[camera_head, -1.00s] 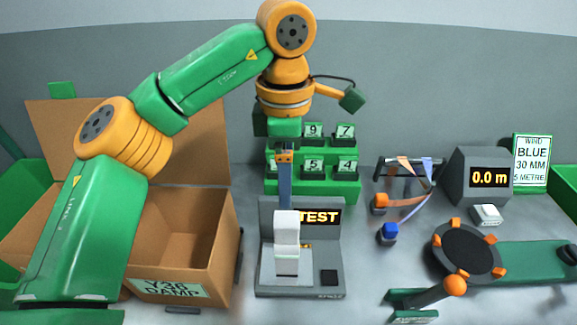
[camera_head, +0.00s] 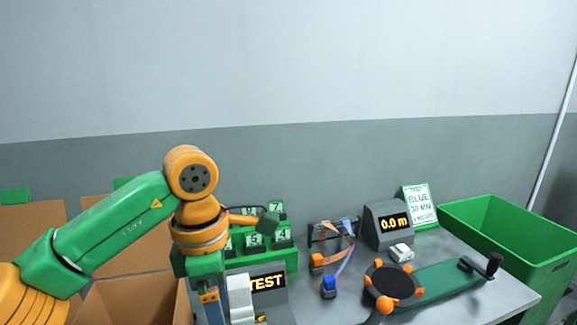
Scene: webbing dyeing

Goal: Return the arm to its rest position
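My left arm comes in from the left in the head view, with its green and orange links bent over the bench. Its gripper (camera_head: 209,305) hangs downward at the bottom edge, left of the test stand. I see the fingers nearly edge-on and their tips are cut off, so I cannot tell whether they are open or shut. No held object shows. My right arm and gripper are out of view.
Close to the gripper are the TEST stand (camera_head: 268,283), its white block (camera_head: 240,298), the green numbered rack (camera_head: 290,258) and a cardboard box (camera_head: 130,300). Further right stand the webbing guide (camera_head: 332,238), meter display (camera_head: 390,224), orange-knobbed winder (camera_head: 393,281) and green bin (camera_head: 520,235).

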